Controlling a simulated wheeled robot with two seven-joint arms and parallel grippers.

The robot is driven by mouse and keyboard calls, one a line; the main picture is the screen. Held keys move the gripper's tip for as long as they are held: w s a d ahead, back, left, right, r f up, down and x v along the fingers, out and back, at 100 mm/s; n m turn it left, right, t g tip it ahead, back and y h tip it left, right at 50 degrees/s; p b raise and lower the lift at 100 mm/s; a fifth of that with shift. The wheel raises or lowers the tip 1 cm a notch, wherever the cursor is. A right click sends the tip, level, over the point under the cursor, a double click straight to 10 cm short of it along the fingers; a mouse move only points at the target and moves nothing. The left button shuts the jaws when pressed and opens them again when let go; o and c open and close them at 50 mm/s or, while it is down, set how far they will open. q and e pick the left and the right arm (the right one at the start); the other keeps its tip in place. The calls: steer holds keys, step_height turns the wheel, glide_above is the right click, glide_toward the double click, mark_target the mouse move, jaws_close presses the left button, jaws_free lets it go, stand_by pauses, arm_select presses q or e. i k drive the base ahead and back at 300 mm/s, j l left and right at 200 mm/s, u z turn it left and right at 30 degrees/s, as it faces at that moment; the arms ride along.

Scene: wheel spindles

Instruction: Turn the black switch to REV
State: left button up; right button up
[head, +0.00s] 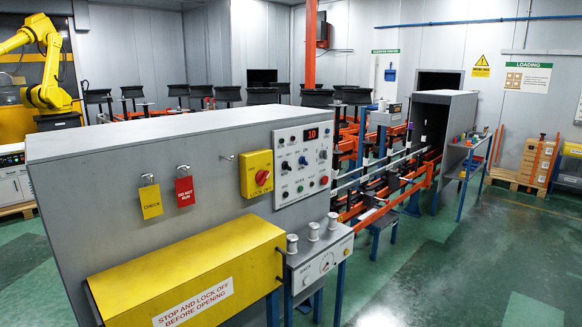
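One dark knob (303,160), black or dark blue, sits near the panel's middle. Its setting and the small labels are too small to read, so I cannot tell which way a black switch points or where REV is marked. Neither of my grippers is in view.
A yellow box with a red rotary switch (263,178) is left of the panel. Yellow and red tags hang on the grey cabinet (90,200). Green floor (450,270) is clear at right.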

mark_target(286, 165)
steer(key=i+l+u, duration=0.1)
steer(key=i+l, duration=0.15)
steer(key=i+l+u, duration=0.1)
steer(key=i+l, duration=0.15)
steer(key=l, duration=0.25)
steer(key=i+l+u, duration=0.1)
steer(key=i+l, duration=0.15)
steer(key=l, duration=0.15)
steer(key=i+l+u, duration=0.1)
steer(key=i+l, duration=0.15)
steer(key=l, duration=0.15)
